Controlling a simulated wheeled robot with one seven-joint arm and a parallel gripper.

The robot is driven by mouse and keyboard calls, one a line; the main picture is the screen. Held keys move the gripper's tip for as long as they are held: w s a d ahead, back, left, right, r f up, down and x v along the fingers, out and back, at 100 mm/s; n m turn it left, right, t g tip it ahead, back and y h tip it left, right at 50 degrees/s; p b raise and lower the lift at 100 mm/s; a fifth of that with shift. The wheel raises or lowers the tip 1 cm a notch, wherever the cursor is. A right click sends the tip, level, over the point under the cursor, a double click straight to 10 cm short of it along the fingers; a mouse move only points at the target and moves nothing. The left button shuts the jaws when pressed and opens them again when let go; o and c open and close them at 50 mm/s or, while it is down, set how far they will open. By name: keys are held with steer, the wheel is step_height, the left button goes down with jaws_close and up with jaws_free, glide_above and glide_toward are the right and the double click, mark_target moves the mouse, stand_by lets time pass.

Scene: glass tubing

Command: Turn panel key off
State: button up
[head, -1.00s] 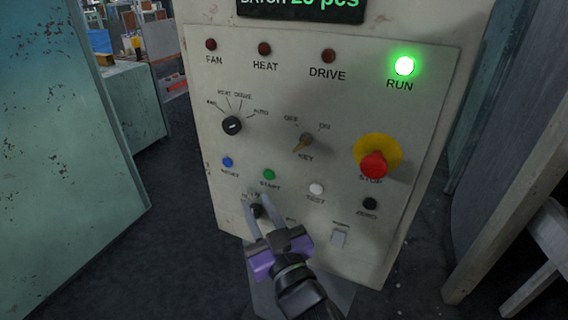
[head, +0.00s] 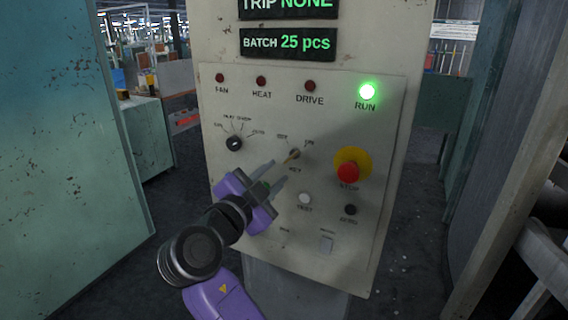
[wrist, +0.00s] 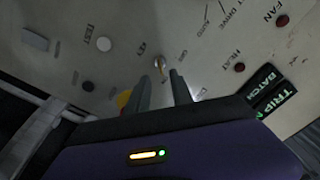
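The panel key (head: 294,153) is a small brass-coloured key in a round switch, between the OFF and ON labels and above the word KEY. Its bow slants from lower left towards upper right, on the ON side. In the wrist view the key (wrist: 159,63) lies just beyond the fingertips, in line with the gap. My gripper (head: 277,174) is open, its two grey fingers apart and pointing at the key from the lower left. In the wrist view my gripper (wrist: 160,77) is empty; contact with the key cannot be told.
The panel (head: 330,225) also carries a selector knob (head: 234,143), a red STOP button (head: 348,172) on yellow, a white TEST button (head: 305,199) and a black ZERO button (head: 350,209). The green RUN lamp (head: 367,91) is lit. A teal cabinet (head: 70,150) stands at left.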

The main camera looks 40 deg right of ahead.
mark_target(289, 160)
steer(key=p+x, duration=0.2)
steer(key=x, duration=0.4)
steer(key=shift+d+r, duration=0.1)
steer(key=shift+d, duration=0.3)
steer(key=shift+w+d, duration=0.25)
steer(key=shift+d, duration=0.2)
jaws_close()
